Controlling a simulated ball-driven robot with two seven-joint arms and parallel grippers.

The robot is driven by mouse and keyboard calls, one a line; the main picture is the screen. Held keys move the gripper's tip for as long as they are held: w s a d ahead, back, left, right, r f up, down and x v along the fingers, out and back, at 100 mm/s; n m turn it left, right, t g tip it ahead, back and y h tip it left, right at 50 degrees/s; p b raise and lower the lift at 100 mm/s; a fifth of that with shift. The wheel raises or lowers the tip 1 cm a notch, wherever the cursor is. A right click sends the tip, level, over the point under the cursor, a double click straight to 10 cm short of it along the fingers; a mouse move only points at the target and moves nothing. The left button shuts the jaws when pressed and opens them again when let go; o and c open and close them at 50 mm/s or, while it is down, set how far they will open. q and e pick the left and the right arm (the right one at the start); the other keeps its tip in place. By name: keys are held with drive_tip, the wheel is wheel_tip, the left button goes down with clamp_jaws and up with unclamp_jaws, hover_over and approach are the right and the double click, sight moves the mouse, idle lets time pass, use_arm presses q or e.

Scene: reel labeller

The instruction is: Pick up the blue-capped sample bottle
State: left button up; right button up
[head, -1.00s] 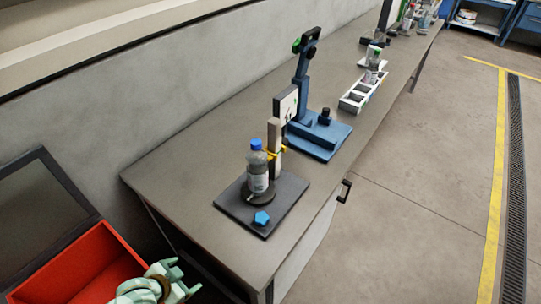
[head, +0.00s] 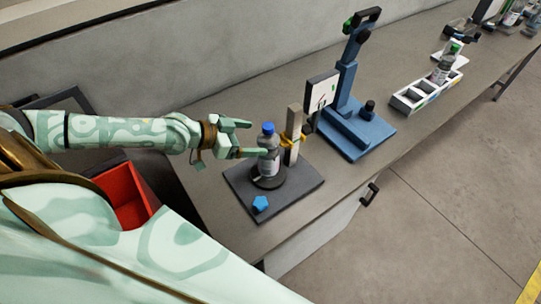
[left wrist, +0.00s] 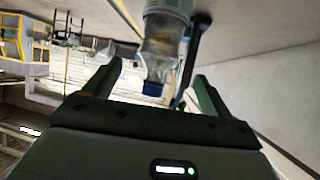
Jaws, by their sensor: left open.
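The blue-capped sample bottle (head: 268,160) is clear with a pale label. It stands upright on a round dark disc (head: 268,178) on the dark base plate (head: 298,186) of the labeller. My left gripper (head: 257,138) is open, just left of the bottle at about cap and shoulder height. One fingertip overlaps the bottle's left edge; I cannot tell if it touches. In the left wrist view the bottle (left wrist: 163,35) appears inverted, its cap between the two open fingers (left wrist: 152,85). My right gripper is not in view.
A grey post (head: 294,135) with a yellow clamp (head: 292,140) stands right beside the bottle. A blue stand (head: 350,125) and a white rack (head: 410,100) with another bottle (head: 446,65) stand farther right.

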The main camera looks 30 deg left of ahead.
sight(273, 139)
use_arm(q)
drive_tip(key=x, duration=0.8)
drive_tip(key=shift+d, duration=0.15)
drive_tip(key=shift+s, duration=0.15)
drive_tip(key=c, duration=0.4)
drive_tip(key=shift+r, duration=0.1)
clamp_jaws()
